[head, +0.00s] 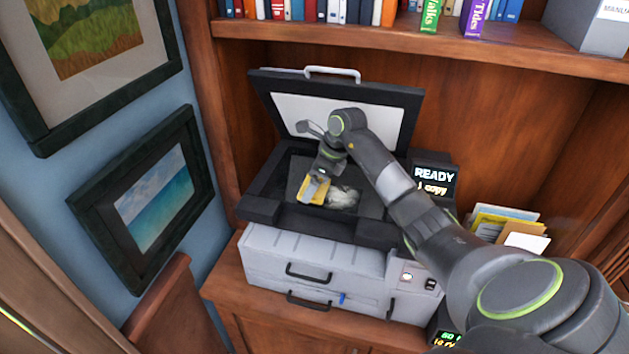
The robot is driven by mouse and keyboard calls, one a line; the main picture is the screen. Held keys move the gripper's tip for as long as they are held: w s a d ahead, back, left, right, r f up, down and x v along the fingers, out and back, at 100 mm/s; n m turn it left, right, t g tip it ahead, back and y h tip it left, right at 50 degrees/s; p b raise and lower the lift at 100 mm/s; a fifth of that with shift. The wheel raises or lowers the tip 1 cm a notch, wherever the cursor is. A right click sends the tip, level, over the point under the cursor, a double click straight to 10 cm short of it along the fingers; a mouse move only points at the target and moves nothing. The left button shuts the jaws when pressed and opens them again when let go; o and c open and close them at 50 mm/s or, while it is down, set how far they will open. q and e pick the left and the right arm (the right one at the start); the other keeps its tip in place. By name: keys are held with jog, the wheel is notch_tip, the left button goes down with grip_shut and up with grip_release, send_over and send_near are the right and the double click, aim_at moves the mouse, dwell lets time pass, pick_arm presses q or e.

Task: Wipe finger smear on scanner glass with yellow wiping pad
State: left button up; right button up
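The scanner (262,210) stands with its lid (412,104) raised, showing a white underside. A pale, whitish smear (343,197) lies on the dark scanner glass (293,172). My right gripper (315,184) reaches in from the right over the glass and is shut on the yellow wiping pad (312,192). The pad is at the left edge of the smear, low over the glass; I cannot tell for sure whether it touches. The gripper and arm hide part of the glass. My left gripper is not in view.
A small display reading READY (434,180) stands right of the scanner. Papers and yellow envelopes (508,225) lie further right. A shelf of books (330,12) runs above the lid. Framed pictures (150,195) hang on the left wall, and a wooden chair back (175,310) is at lower left.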

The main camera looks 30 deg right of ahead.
jog(key=shift+f, duration=0.3)
